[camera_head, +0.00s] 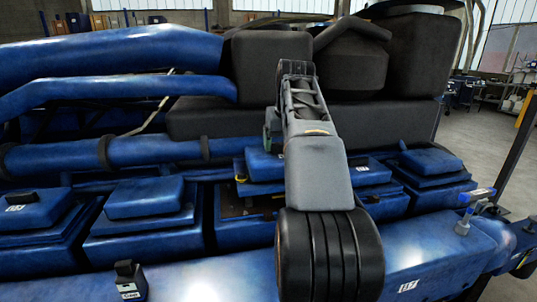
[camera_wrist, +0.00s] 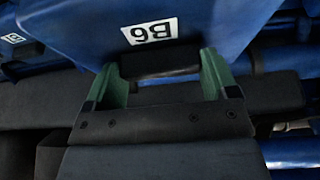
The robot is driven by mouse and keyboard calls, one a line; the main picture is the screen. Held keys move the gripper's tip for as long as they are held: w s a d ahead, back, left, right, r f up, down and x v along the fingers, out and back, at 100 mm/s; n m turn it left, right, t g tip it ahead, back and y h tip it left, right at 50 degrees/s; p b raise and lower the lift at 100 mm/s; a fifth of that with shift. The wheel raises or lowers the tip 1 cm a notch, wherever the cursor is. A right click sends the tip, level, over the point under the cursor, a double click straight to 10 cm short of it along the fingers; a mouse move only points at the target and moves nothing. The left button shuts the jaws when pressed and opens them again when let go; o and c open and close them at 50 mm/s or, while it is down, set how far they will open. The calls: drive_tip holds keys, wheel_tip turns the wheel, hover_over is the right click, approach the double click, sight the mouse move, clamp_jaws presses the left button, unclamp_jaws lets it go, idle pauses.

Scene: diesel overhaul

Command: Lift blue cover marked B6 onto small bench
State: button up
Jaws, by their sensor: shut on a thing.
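The blue cover marked B6 (camera_wrist: 205,22) fills the top of the wrist view, its white label upside down there. My gripper (camera_wrist: 155,78) has its two green fingers at either side of the black handle (camera_wrist: 160,63) on that cover and is shut on it. In the head view my gripper (camera_head: 272,132) is partly hidden behind my own arm. A blue cover (camera_head: 262,165) shows below it, above a dark opening in the row of covers. My arm hides much of this cover, and its exact clearance is unclear. I cannot make out the small bench for sure.
Other blue covers (camera_head: 145,198) sit along the engine on both sides. Thick blue pipes (camera_head: 110,50) and dark housings (camera_head: 270,70) rise behind. A blue ledge (camera_head: 215,275) runs in front. Open floor (camera_head: 480,135) and shelving (camera_head: 515,95) lie at the right.

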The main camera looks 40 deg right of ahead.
drive_tip(key=s+r, duration=0.1)
drive_tip(key=s+d, duration=0.1)
drive_tip(key=s, duration=0.1)
drive_tip(key=s+r, duration=0.1)
drive_tip(key=s, duration=0.1)
drive_tip(key=shift+s+d+r+b, duration=0.15)
drive_tip(key=shift+d+r+b, duration=0.15)
drive_tip(key=shift+s+r, duration=0.3)
drive_tip(key=shift+s, duration=0.1)
drive_tip(key=shift+d+r+p, duration=0.1)
drive_tip(key=shift+r+p, duration=0.85)
drive_tip(key=shift+p, duration=0.1)
drive_tip(key=shift+r, duration=0.1)
drive_tip(key=shift+r+p, duration=0.85)
drive_tip(key=shift+p, duration=0.1)
drive_tip(key=shift+r, duration=0.5)
